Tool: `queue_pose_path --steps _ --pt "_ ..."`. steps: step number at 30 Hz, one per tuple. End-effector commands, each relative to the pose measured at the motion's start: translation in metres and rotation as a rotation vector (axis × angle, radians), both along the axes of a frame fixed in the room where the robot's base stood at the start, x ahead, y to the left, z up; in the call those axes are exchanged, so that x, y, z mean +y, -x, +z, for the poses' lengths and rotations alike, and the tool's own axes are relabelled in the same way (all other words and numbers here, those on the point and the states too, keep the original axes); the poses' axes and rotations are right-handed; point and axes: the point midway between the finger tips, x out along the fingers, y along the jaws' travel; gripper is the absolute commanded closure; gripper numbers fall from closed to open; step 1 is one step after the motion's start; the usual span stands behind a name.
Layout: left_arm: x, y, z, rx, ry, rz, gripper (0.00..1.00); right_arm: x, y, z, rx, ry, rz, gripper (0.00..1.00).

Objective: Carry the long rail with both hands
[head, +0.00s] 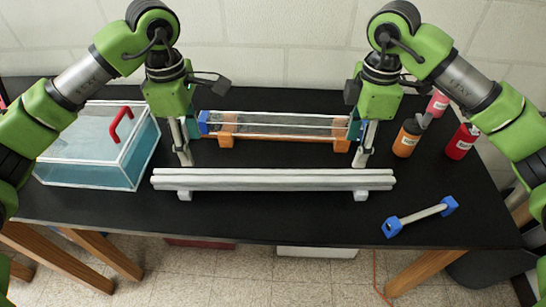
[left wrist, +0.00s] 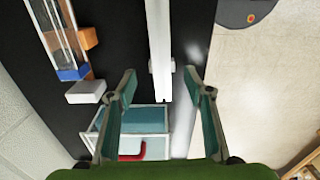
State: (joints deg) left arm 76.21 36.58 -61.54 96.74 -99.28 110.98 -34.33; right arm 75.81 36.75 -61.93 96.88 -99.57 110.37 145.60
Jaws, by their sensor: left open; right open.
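The long rail (head: 273,180) is a pale grey bar lying left to right near the front of the black table, raised on two small light blocks (head: 361,195). My left gripper (head: 184,158) points down at the rail's left part, just behind it in the head view. In the left wrist view its fingers (left wrist: 161,88) are spread, with the rail's end (left wrist: 160,75) showing between them. My right gripper (head: 362,158) points down by the rail's right part and is open. Neither gripper visibly holds the rail; exact finger contact cannot be told.
Behind the rail lies a frame assembly on orange brackets (head: 228,135). A clear teal box with a red handle (head: 121,125) stands left. Orange (head: 407,138) and red (head: 461,142) bottles stand right. A blue-ended bar (head: 421,214) lies front right.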

Motion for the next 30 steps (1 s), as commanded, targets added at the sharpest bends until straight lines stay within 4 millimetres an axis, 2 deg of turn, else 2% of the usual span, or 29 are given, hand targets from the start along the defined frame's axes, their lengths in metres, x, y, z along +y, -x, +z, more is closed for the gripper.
queue_pose_path --steps 14,20,30 --pt "0.0 0.0 -0.005 0.002 0.0 0.0 0.53 0.0 0.0 -0.005 0.002 0.0 0.0 0.53" --pt "0.0 0.002 -0.032 0.006 -0.001 0.0 0.53 0.0 0.001 -0.032 0.005 0.0 0.0 0.53" --pt "0.0 0.001 -0.099 0.004 0.0 0.001 0.53 0.0 0.001 -0.098 0.004 0.0 -0.001 0.53"
